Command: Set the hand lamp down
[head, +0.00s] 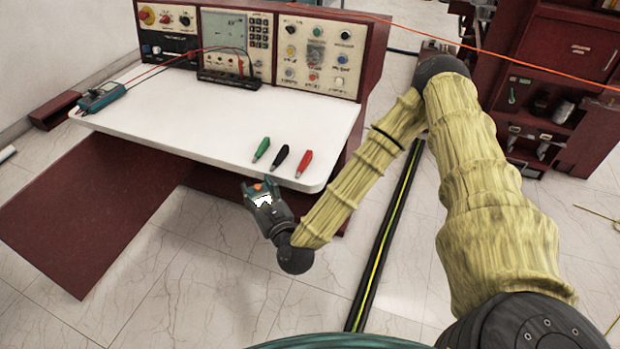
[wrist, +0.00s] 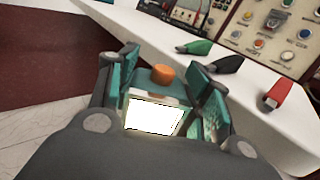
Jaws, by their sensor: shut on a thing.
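The hand lamp (wrist: 155,98) is a teal box with an orange knob on top and a bright white lit face. It sits between the two fingers of my gripper (wrist: 168,92), which is shut on it. In the head view the lamp (head: 262,199) shows small at the end of my arm, and my gripper (head: 262,190) is just in front of the white bench top (head: 255,120), near its front edge. The lamp looks held off the floor; its underside is hidden by the gripper.
Green (head: 262,149), black (head: 280,157) and red (head: 303,163) clips lie near the bench's front right corner. A control panel (head: 250,45) stands behind. The middle of the bench top is clear. A dark red mat (head: 85,215) lies on the floor.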

